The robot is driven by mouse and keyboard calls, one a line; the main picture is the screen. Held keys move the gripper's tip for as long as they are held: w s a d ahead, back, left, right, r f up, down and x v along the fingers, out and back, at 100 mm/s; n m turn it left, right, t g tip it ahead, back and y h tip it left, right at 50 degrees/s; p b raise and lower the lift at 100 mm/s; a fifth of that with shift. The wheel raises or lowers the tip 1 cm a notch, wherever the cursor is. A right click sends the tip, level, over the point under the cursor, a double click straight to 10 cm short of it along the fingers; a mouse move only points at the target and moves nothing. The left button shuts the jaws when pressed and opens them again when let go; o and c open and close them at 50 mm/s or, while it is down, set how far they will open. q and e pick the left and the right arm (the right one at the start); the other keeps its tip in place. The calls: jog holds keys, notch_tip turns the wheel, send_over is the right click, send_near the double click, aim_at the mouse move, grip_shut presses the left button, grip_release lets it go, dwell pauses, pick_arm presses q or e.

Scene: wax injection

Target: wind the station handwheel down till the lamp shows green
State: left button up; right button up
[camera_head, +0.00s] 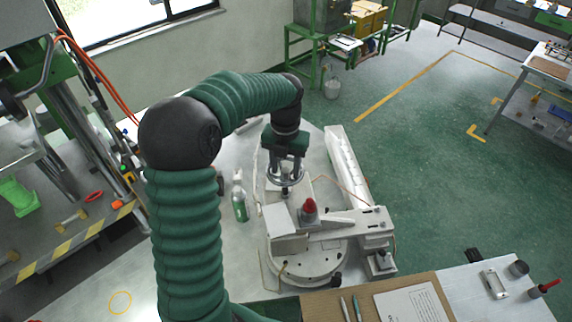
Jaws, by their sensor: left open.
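My left gripper (286,182) points down over the station's back left part, open. A grey ring-like part (300,178) shows at its fingertips and looks like the handwheel. Gripper and ring overlap, so I cannot tell whether the fingers touch it. A red-topped part (309,207) stands on the station just in front and to the right; it may be the lamp, and I see no green on it. My right gripper is not in view.
A green-and-white bottle (239,203) stands left of the station. A long white bar (346,166) lies behind right. A brown board with papers (330,307) and small tools lie in front. A machine with hazard-striped edge (72,240) stands at left.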

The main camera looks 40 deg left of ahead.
pick_arm(q)
notch_tip(320, 180, up, 8)
jog(key=b, duration=0.2)
jog(key=shift+r+b, duration=0.1)
jog(key=shift+b, duration=0.25)
notch_tip(320, 180, up, 9)
jog(key=shift+f, duration=0.2)
